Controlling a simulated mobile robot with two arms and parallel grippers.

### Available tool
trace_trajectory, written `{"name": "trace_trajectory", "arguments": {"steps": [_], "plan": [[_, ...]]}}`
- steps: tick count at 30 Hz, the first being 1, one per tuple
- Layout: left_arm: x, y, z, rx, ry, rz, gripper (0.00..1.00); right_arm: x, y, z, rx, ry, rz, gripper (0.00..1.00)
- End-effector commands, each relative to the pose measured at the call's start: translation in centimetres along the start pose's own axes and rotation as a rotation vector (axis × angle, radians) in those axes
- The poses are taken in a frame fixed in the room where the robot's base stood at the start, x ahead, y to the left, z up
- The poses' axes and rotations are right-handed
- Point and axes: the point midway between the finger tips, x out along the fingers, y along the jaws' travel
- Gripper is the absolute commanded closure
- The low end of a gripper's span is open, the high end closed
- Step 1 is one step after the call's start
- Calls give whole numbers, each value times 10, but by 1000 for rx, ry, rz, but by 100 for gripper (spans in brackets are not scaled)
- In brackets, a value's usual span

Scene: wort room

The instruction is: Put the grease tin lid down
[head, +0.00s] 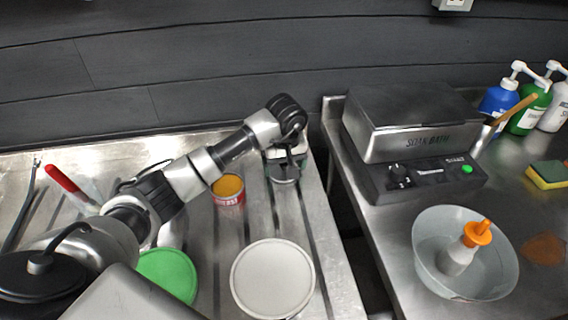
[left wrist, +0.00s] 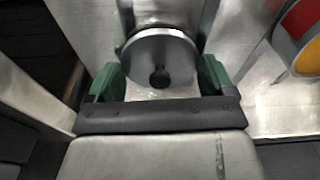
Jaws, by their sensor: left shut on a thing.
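My left gripper (head: 285,165) is over the right part of the left steel counter, pointing down. It is shut on the grease tin lid, a grey metal disc (head: 286,180). In the left wrist view the lid (left wrist: 160,52) sits between the green fingers, with a dark round spot near its lower edge. I cannot tell whether the lid touches the counter. The open grease tin (head: 228,199), red with orange-yellow contents, stands left of the gripper; part of it shows at the right of the left wrist view (left wrist: 300,22). My right gripper is not in view.
A white round lid (head: 273,279) and a green disc (head: 167,274) lie nearer on the grooved counter (head: 326,258). A red-handled tool (head: 70,187) lies at left. Across a gap, the other counter holds a soak bath (head: 412,140) and a bowl (head: 425,265) with an orange-capped bottle (head: 460,255).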

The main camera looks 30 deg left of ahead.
Motion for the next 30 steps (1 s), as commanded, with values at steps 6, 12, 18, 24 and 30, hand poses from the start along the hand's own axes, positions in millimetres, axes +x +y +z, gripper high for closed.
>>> {"name": "trace_trajectory", "arguments": {"steps": [6,12,18,24,30], "plan": [[3,0,0,0,1,2,39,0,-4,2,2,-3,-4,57],[6,0,0,0,2,1,12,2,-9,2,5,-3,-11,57],[5,0,0,0,1,1,0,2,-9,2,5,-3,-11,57],[-1,1,0,0,1,3,0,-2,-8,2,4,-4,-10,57],[-34,1,-1,1,7,5,0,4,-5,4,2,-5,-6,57]]}}
